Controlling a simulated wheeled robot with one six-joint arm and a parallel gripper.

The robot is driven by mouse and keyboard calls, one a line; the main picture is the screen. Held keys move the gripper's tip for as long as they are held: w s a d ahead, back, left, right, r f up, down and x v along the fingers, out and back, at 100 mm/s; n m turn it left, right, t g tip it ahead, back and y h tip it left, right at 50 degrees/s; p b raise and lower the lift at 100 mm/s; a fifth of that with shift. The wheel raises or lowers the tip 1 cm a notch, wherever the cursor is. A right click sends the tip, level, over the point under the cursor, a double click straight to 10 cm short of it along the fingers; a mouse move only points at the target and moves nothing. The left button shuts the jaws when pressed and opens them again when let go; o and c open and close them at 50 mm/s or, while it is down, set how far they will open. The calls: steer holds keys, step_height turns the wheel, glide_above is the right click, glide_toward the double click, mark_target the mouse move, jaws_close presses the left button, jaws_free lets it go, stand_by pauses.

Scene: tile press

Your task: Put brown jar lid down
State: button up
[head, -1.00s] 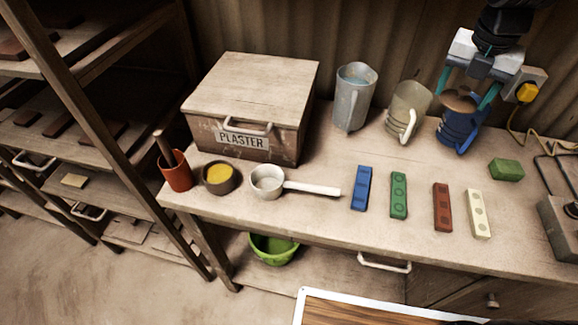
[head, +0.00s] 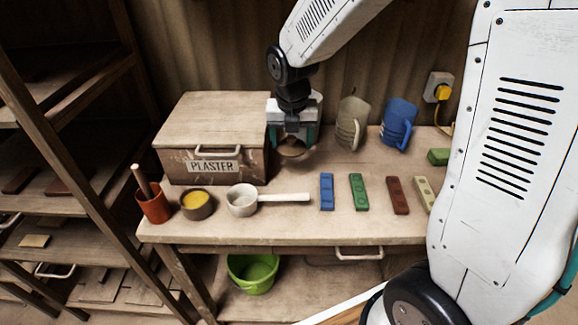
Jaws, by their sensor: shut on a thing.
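The brown jar lid (head: 291,148) is in my gripper (head: 293,140), which is shut on it. The gripper points down, its teal fingers on either side of the lid. In the head view the lid appears low over the back of the bench, just right of the plaster box; I cannot tell whether it touches anything. My gripper and wrist cover most of the place where the grey jug stood.
The plaster box (head: 212,167) is close on the left. The olive jug (head: 352,122) and blue jug (head: 398,122) stand to the right. In front are a white ladle (head: 242,201), a brown bowl (head: 196,209) and several coloured bars, including a blue one (head: 326,191).

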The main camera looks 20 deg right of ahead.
mark_target(291, 174)
step_height(291, 174, down, 9)
steer(key=shift+r, duration=0.15)
stand_by(0.4)
steer(key=shift+f, duration=0.2)
steer(key=o, duration=0.7)
